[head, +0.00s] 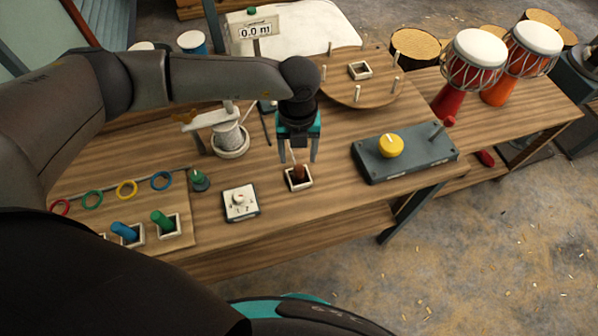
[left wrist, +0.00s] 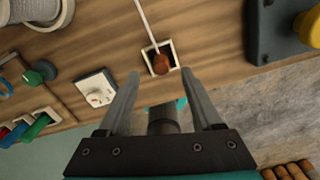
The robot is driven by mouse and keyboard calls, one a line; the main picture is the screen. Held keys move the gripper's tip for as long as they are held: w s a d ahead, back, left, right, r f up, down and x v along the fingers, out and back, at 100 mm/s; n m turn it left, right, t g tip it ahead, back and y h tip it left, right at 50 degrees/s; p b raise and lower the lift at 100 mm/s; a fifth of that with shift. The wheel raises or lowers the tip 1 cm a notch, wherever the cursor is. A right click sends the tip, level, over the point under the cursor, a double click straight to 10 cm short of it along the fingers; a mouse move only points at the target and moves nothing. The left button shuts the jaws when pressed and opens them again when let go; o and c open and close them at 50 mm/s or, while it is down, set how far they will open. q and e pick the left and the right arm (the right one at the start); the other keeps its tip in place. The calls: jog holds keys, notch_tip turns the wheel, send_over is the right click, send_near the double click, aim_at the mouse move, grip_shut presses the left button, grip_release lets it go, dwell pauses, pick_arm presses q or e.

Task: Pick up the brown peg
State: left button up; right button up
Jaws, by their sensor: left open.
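The brown peg (head: 298,172) stands in a small square white-rimmed holder (head: 291,184) on the wooden table. My left gripper (head: 299,158) points down just above the peg, with its fingers open and apart. In the left wrist view, the peg (left wrist: 161,64) shows in its holder beyond the open fingers of the left gripper (left wrist: 164,76), roughly in line with the gap between them. Nothing is held between the fingers. My right gripper is not in view.
A grey block with a yellow knob (head: 391,146) lies right of the holder. A white dial box (head: 240,203) sits left of it. Blue (head: 125,232) and green (head: 162,221) pegs stand in holders at the left. A round board (head: 358,92) with upright pegs stands behind.

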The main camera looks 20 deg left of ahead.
aim_at(299, 168)
pick_arm(q)
notch_tip(299, 168, down, 6)
jog(key=shift+s+d+r, duration=0.15)
jog(key=shift+r, duration=0.05)
jog(key=shift+c, duration=0.2)
grip_shut()
dwell(0.4)
